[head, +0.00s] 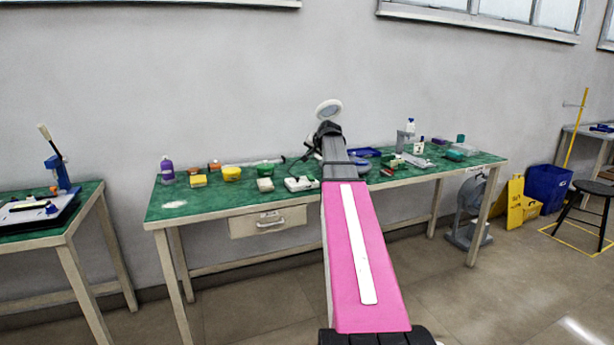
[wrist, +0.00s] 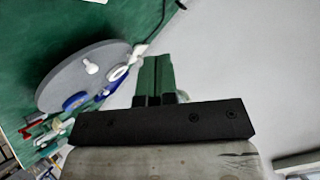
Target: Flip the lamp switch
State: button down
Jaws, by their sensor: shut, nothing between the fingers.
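A lamp with a round pale head (head: 329,109) stands at the back of the green-topped bench (head: 205,200). My arm hides its lower part in the head view. In the wrist view a round grey disc (wrist: 62,88) with a small white knob (wrist: 91,67) lies left of the fingers; it may be the lamp's base, but I cannot be sure. I cannot make out the switch for certain. My gripper (wrist: 157,62) is shut and empty, to the right of the disc. Its fingers look apart from the disc, with the pale wall behind them.
Yellow and green tubs (head: 232,174), a purple bottle (head: 167,170) and small parts lie left of my arm. A dispenser (head: 403,140), a white bottle (head: 411,127) and boxes stand to the right. The bench's front left surface is mostly clear.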

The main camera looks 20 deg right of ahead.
aim_at(311, 176)
jog(key=shift+w+d+r, duration=0.2)
jog(key=shift+d+r, duration=0.05)
jog(key=shift+r, duration=0.15)
jog(key=shift+f, duration=0.1)
jog(key=shift+w+f, duration=0.2)
jog(key=shift+f, duration=1.25)
jog(key=shift+w+f, duration=0.2)
jog(key=shift+f, duration=1.2)
jog(key=shift+w+f, duration=0.2)
jog(key=shift+f, duration=1.25)
jog(key=shift+f, duration=0.15)
jog(key=shift+w+f, duration=0.1)
jog(key=shift+f, duration=0.15)
jog(key=shift+f, duration=0.35)
jog(key=shift+r, duration=0.2)
jog(key=shift+r, duration=0.6)
